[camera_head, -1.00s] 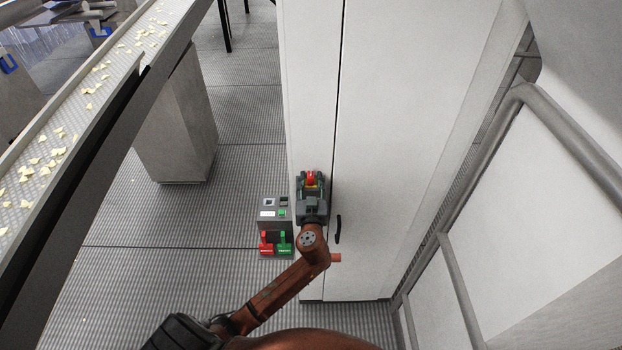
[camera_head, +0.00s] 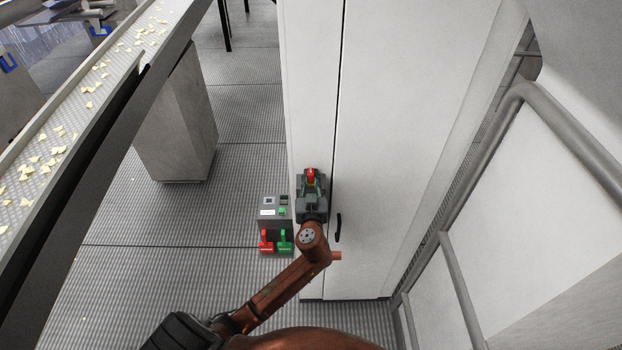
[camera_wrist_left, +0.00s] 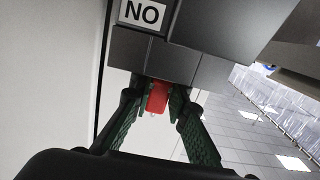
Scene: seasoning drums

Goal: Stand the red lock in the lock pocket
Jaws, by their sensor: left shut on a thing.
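The red lock (camera_head: 311,175) is held between the fingertips of my left gripper (camera_head: 312,183), in front of the white cabinet. In the left wrist view the red lock (camera_wrist_left: 159,97) sits between the two dark green fingers of the left gripper (camera_wrist_left: 160,100), which are shut on it. Just beyond it are dark grey blocks (camera_wrist_left: 140,50), the upper one with a white "NO" label (camera_wrist_left: 143,13). I cannot tell whether the lock touches these blocks. I cannot make out the lock pocket for certain. My right gripper is not in view.
The white cabinet (camera_head: 420,120) has a black handle (camera_head: 338,229). A conveyor (camera_head: 100,90) runs along the left; floor lies between.

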